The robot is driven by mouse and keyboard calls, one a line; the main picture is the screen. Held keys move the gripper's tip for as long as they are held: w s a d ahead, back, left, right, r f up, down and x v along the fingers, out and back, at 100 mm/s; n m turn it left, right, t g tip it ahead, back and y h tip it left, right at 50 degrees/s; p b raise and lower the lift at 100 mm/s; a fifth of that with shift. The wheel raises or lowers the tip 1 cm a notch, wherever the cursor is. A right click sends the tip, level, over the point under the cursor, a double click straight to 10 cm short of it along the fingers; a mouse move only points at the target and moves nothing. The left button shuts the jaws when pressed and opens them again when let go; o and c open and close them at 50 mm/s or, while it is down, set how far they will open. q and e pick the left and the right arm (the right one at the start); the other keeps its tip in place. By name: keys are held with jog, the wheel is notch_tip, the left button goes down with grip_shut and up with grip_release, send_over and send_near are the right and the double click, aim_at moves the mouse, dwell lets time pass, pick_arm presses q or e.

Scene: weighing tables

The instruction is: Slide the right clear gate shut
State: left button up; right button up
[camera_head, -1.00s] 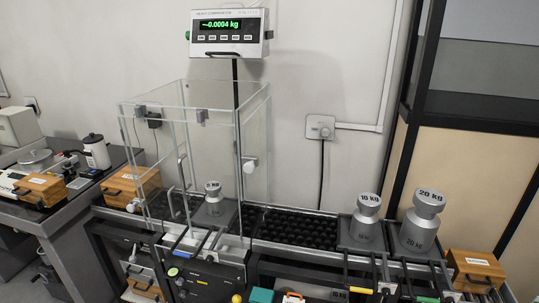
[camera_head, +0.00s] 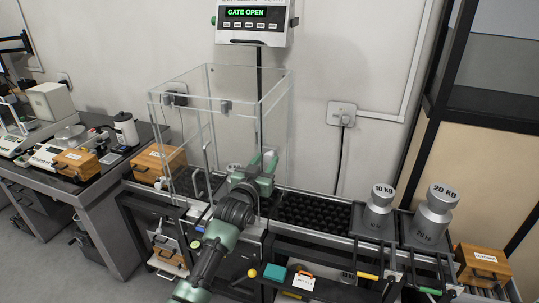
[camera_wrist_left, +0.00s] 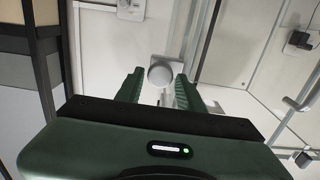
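The clear weighing enclosure (camera_head: 222,102) stands at the centre of the head view, with its right clear gate (camera_head: 277,118) on the right side. The readout (camera_head: 253,12) above it says GATE OPEN. My left gripper (camera_head: 263,160) is at the gate's lower part and covers much of it. In the left wrist view, my left gripper (camera_wrist_left: 158,82) is open. A silver weight (camera_head: 234,168) inside the enclosure is mostly hidden by my arm. My right gripper is out of view.
A black roller bed (camera_head: 312,211) runs right of the enclosure to the 10 kg weight (camera_head: 378,208) and 20 kg weight (camera_head: 434,212). Wooden boxes (camera_head: 157,162) (camera_head: 483,266) stand at both ends. The left table (camera_head: 88,196) holds small balances.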

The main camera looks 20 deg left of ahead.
pick_arm(q)
jog(key=shift+w, duration=1.4)
grip_shut()
dwell(0.5)
